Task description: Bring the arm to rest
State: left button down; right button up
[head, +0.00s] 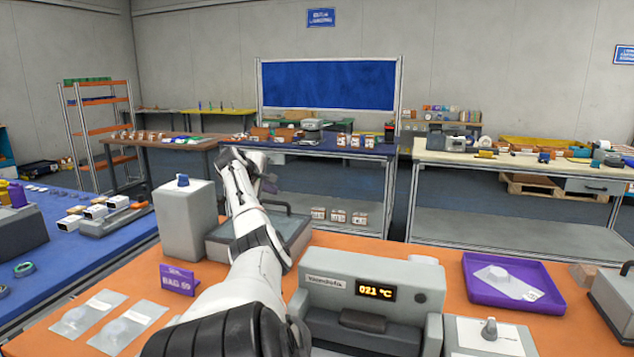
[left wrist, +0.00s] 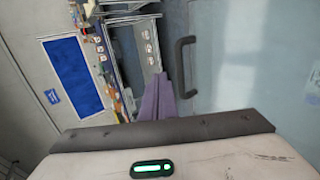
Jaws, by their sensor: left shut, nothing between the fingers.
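My left arm reaches forward over the orange table, white with dark joints. My left gripper (head: 268,184) is at its far end, small and partly hidden behind the wrist in the head view. In the left wrist view its fingers (left wrist: 158,98) are together with nothing between them. It is above the grey box with a dark handle (head: 290,225), apart from it as far as I can see. The handle (left wrist: 181,52) also shows in the left wrist view. My right gripper is not in view.
A grey machine reading "021 °C" (head: 362,297) stands at the front. A purple tray (head: 475,283) holding a clear bag is at right. A grey block (head: 185,222), a purple sign (head: 180,281) and two clear bags (head: 127,328) are at left. Bare orange tabletop shows between them.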

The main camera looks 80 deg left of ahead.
pick_arm(q)
jog(key=v, duration=0.7)
jog(key=shift+b, duration=0.4)
